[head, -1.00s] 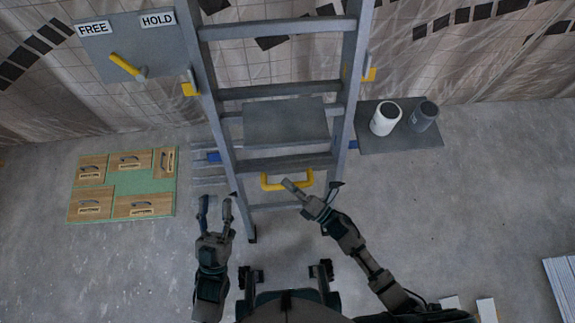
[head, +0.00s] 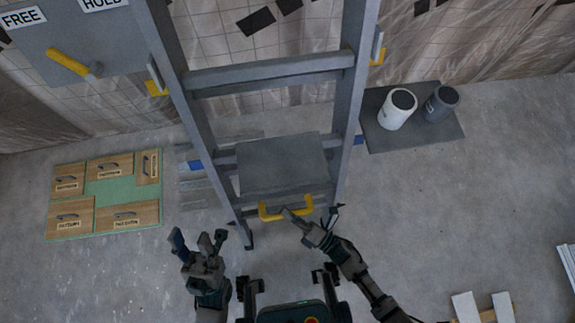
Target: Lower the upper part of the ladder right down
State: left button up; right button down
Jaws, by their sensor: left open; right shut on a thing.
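The grey ladder (head: 187,110) stands upright in the middle of the head view. One wide rung (head: 268,72) crosses it high up. A grey plate (head: 280,166) lies between the rails lower down. A yellow handle (head: 270,214) sits near the bottom of the upper part. My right gripper (head: 290,214) is shut on this handle. My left gripper (head: 203,241) is open and empty, left of the ladder's foot. A yellow lever (head: 68,60) on the grey board (head: 110,55) points to the FREE label (head: 22,17). The HOLD label (head: 102,3) is partly cut off.
A grey mat (head: 440,128) with a white can (head: 397,109) and a dark can (head: 441,103) lies to the right. A green board (head: 103,194) with several wooden pieces lies at left. Pale planks (head: 485,308) lie at bottom right.

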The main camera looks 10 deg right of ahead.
jog(key=shift+s+f, duration=0.2)
jog(key=shift+f, duration=0.35)
jog(key=c, duration=1)
grip_release()
jog(key=shift+r, duration=0.1)
jog(key=shift+d, duration=0.2)
jog(key=v, duration=1.1)
jog(key=shift+s+d, duration=0.3)
